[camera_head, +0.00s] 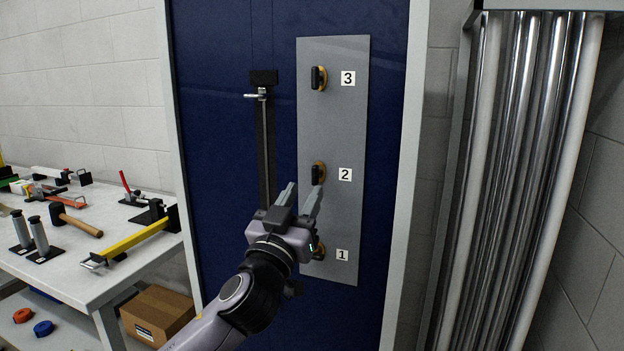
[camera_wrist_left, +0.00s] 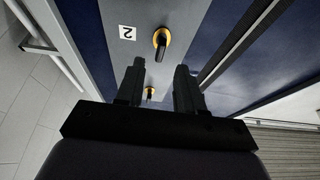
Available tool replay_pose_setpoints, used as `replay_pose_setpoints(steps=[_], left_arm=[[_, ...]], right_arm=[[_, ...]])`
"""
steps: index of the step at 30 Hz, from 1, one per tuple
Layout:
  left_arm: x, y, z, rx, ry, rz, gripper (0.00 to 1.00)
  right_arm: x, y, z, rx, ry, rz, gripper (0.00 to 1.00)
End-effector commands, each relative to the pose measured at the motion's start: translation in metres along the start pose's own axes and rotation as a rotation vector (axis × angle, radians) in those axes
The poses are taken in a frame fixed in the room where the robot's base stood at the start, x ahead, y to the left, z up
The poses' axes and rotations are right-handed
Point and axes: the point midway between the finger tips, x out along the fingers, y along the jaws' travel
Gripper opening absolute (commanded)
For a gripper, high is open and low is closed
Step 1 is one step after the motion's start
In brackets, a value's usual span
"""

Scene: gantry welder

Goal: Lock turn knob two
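Turn knob two (camera_head: 317,174) is a black handle on a yellow ring, on a grey panel (camera_head: 334,130) beside the label "2". Its handle looks roughly upright. My left gripper (camera_head: 303,187) is open and empty, its two fingers apart, in front of the panel and appearing just below and left of knob two. In the left wrist view, knob two (camera_wrist_left: 161,40) shows beyond the fingertips (camera_wrist_left: 160,65), with no visible contact. The picture there is upside down, with the label "2" left of the knob. My right gripper is not in view.
Knob three (camera_head: 319,78) is above; knob one (camera_head: 319,250) is below, partly hidden by my gripper. A vertical rod with a handle (camera_head: 262,96) runs left of the panel on the blue door. A tool table (camera_head: 120,275) stands left, metal pipes (camera_head: 520,150) right.

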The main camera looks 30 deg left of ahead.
Motion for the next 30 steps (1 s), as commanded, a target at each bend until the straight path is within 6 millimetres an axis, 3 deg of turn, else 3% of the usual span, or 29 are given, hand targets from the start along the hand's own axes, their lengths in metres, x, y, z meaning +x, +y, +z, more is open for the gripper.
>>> replay_pose_setpoints(steps=[10, 23, 27, 30], left_arm=[[0.045, 0.000, -0.001, 0.002, -0.001, 0.000, 0.37], [0.053, 0.000, 0.001, 0.001, -0.003, 0.000, 0.37], [0.053, 0.000, 0.001, 0.001, -0.003, 0.000, 0.00], [0.053, 0.000, 0.001, 0.001, -0.003, 0.000, 0.00]], right_arm=[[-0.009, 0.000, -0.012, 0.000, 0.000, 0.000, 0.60], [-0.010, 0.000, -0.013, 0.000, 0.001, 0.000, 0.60], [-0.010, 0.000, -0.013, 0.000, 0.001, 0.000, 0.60], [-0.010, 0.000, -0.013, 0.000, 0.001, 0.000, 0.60]])
